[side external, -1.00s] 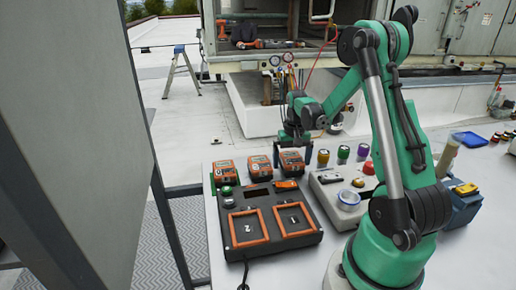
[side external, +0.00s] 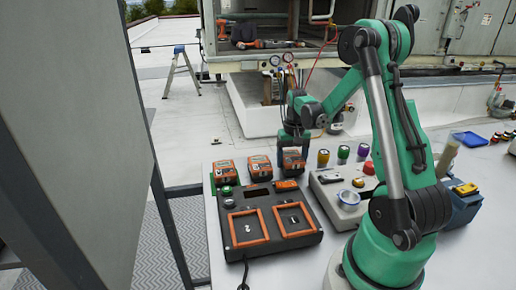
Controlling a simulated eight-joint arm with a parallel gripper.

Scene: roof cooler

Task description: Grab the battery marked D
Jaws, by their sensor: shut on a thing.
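Three orange-and-black batteries stand in a row behind the black charger: a left one (side external: 223,172), a middle one (side external: 259,166) and a right one (side external: 292,165). Their markings are too small to read, so I cannot tell which is D. My gripper (side external: 292,156) points down over the right battery and is shut on it. The fingers cover part of its top and sides. The battery appears to be still at table height, in line with the other two.
The black charger (side external: 256,198) with two orange-framed bays lies in front of the batteries. Several coloured canisters stand behind the box.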

